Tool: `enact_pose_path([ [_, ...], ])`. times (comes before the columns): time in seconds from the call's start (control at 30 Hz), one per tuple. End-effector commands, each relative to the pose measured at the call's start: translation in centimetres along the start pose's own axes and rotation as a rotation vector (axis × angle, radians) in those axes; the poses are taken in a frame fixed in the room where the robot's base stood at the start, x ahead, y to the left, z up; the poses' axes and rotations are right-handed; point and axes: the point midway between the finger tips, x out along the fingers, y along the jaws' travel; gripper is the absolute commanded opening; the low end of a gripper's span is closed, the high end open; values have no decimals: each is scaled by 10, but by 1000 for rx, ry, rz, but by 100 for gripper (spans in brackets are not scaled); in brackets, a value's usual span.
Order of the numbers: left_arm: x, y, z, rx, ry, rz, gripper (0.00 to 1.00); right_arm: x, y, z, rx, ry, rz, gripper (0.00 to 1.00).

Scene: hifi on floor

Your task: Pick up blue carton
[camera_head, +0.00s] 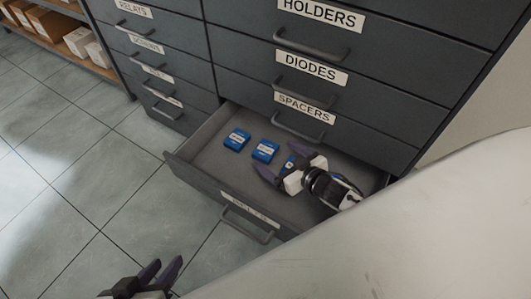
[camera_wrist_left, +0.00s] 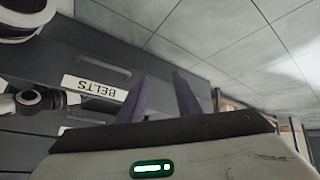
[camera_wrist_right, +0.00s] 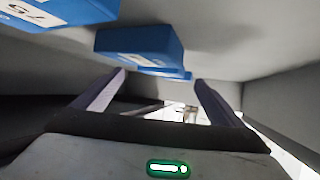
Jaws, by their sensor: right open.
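Blue cartons lie in a row in an open grey drawer: the left one (camera_head: 237,139), the middle one (camera_head: 265,151), and a right one (camera_head: 291,162) partly hidden by my right gripper (camera_head: 281,163). That gripper is open inside the drawer, its fingers around or just above the right carton; I cannot tell which. In the right wrist view, a blue carton (camera_wrist_right: 140,45) lies just beyond the spread fingers, with another behind it and one with white print (camera_wrist_right: 60,12) at upper left. My left gripper (camera_head: 163,270) is open and empty, low outside the drawer.
The drawer's front panel (camera_head: 215,195) and side walls enclose the right gripper. Closed drawers labelled SPACERS (camera_head: 304,108) and DIODES stand above, with handles sticking out. A shelf with boxes (camera_head: 75,42) is at upper left. The tiled floor (camera_head: 80,185) at left is clear.

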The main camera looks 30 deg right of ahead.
Motion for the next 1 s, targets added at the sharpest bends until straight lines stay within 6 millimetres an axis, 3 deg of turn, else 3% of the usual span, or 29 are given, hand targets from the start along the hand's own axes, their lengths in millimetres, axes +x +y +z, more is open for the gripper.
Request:
enact_pose_path([
  [0.1, 5, 4, -2, 2, 17, 24, 31, 22, -5, 1, -2, 4, -1, 91],
  [0.27, 2, 12, -11, -13, 61, 50, 31, 41, -6, 0, -2, 1, 0, 91],
  [0.57, -1, 14, -16, -17, 74, 58, 31, 45, -6, -2, -1, -1, 0, 91],
  [0.8, -1, 14, -16, -16, 74, 57, 31, 45, -6, -2, -1, 0, 0, 52],
  [1.0, -1, 14, -16, -16, 74, 57, 31, 45, -6, -2, -1, 0, -1, 50],
])
